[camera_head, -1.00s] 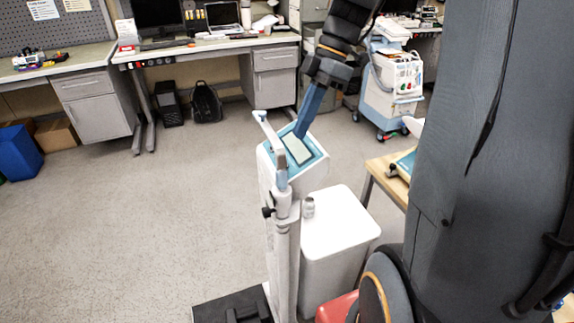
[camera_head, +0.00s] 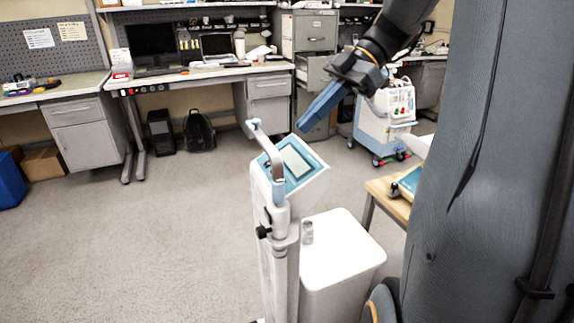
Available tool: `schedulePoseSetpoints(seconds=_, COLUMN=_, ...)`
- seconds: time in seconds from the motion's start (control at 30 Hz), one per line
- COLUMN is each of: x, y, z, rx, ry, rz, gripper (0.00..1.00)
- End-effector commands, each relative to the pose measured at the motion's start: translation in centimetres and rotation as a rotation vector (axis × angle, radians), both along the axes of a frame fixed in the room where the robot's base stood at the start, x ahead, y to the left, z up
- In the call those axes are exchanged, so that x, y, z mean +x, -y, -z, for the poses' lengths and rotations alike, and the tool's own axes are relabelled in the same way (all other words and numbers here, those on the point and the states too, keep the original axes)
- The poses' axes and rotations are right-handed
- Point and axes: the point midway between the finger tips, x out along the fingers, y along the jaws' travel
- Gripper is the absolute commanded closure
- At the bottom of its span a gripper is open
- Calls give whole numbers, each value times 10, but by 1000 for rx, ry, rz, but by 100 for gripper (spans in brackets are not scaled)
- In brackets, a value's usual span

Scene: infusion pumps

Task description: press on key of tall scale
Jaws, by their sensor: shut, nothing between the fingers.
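The tall scale (camera_head: 278,260) stands upright near the middle of the view, a white column with a height rod. Its head has a blue panel (camera_head: 318,161) with a pale screen (camera_head: 296,163), tilted upward. The keys are too small to make out. My gripper (camera_head: 304,128) is shut and empty, with long blue fingers pointing down and left. Its tips show just above the panel's upper right edge in the picture, apparently clear of it. No contact is visible.
A white bin (camera_head: 340,252) with a small jar (camera_head: 307,232) on it stands right of the scale. A wooden table (camera_head: 380,189) is further right. A blue-white cart (camera_head: 383,130) and desks (camera_head: 205,73) stand behind.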

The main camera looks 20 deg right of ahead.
Motion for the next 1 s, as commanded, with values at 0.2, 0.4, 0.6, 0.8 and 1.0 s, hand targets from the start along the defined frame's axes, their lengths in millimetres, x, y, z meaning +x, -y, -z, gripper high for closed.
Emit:
schedulePoseSetpoints(seconds=0.2, x=0, y=-12, z=10, rx=1, ry=-3, rz=-3, gripper=100)
schedulePoseSetpoints(seconds=0.4, x=-2, y=-40, z=34, rx=1, ry=-4, rz=-3, gripper=100)
schedulePoseSetpoints(seconds=0.6, x=-2, y=-69, z=60, rx=1, ry=-6, rz=-3, gripper=100)
schedulePoseSetpoints(seconds=0.8, x=-1, y=-64, z=86, rx=0, ry=-5, rz=2, gripper=100)
schedulePoseSetpoints(seconds=1.0, x=0, y=-57, z=99, rx=-1, ry=-2, rz=1, gripper=100)
